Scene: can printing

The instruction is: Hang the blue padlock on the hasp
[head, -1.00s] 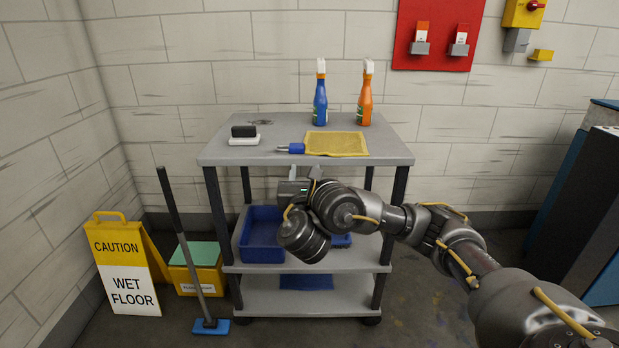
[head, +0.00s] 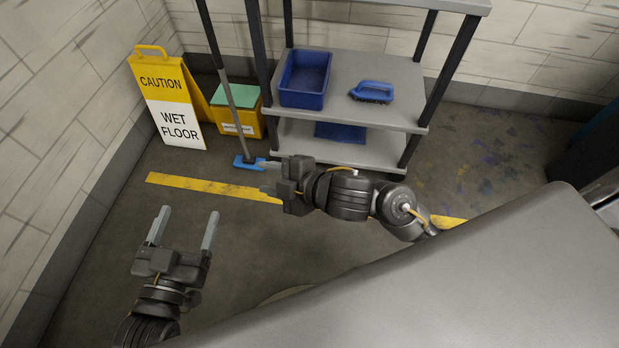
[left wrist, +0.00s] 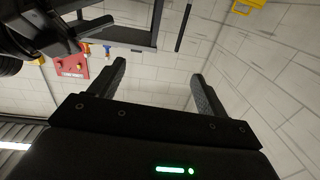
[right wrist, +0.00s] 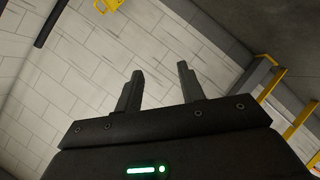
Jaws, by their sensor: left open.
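My left gripper (head: 183,222) is open and empty, above the floor in front of the caution sign. My right gripper (head: 265,177) is open and empty in front of the cart's lower shelf, its fingers pointing left; its parted fingers (right wrist: 159,82) show in the right wrist view.
The grey cart (head: 340,112) holds a blue bin (head: 304,104) and a blue brush (head: 372,91). A yellow caution sign (head: 168,100), a broom (head: 228,95) and a yellow bucket (head: 240,122) stand left of it. A large grey surface (head: 450,290) fills the lower right.

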